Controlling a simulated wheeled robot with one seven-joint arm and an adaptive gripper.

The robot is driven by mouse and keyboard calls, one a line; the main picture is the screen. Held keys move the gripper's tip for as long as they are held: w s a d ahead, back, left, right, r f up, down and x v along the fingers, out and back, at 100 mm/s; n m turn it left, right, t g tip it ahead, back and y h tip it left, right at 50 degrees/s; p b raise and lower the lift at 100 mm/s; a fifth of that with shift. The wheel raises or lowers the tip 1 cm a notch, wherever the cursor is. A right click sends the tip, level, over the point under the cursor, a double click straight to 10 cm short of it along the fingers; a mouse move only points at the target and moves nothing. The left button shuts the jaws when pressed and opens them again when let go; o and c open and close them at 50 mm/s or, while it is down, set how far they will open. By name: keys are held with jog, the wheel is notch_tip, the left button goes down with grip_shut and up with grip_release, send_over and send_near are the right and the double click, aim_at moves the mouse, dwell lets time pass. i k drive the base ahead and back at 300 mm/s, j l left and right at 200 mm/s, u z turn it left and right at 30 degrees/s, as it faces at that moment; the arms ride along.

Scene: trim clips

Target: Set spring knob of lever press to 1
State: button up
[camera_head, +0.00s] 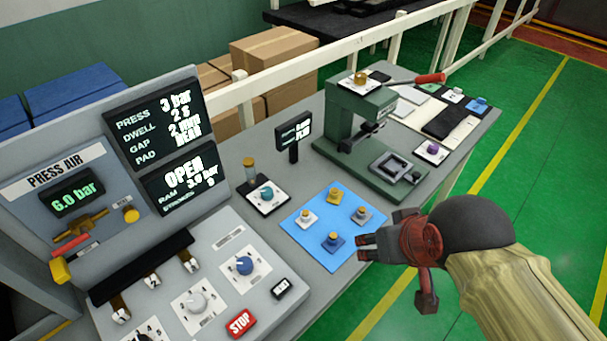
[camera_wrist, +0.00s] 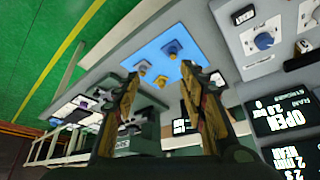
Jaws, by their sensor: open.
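The green lever press (camera_head: 360,125) stands on the grey bench, at the back right in the head view. Its red-handled lever (camera_head: 428,79) points right. A brass-coloured knob (camera_head: 360,79) sits on a white plate on top of the press; its setting is too small to read. My gripper (camera_head: 388,262) is open and empty at the bench's front edge, right of the blue mat (camera_head: 302,238) and well short of the press. In the wrist view the open fingers (camera_wrist: 160,80) frame the blue mat, and the press (camera_wrist: 143,140) is partly hidden behind them.
Several small knobs on plates stand on the blue mat. A teal dial (camera_head: 266,194) and a small display (camera_head: 294,131) stand left of the press. The control panel with the red STOP button (camera_head: 240,323) fills the left. Green floor is free on the right.

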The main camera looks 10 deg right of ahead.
aim_at(432, 149)
jog(key=k+l, duration=0.15)
jog(key=k, duration=0.2)
jog(key=k+l, duration=0.15)
jog(key=k, duration=0.2)
jog(key=k+u, duration=0.15)
jog(key=u, duration=2.05)
jog(key=z, duration=2.7)
jog(key=i+l+z, duration=0.2)
jog(key=i, duration=0.5)
jog(key=i+l+z, duration=0.15)
jog(key=i, duration=0.5)
jog(key=i+l+z, duration=0.2)
jog(key=i, duration=0.5)
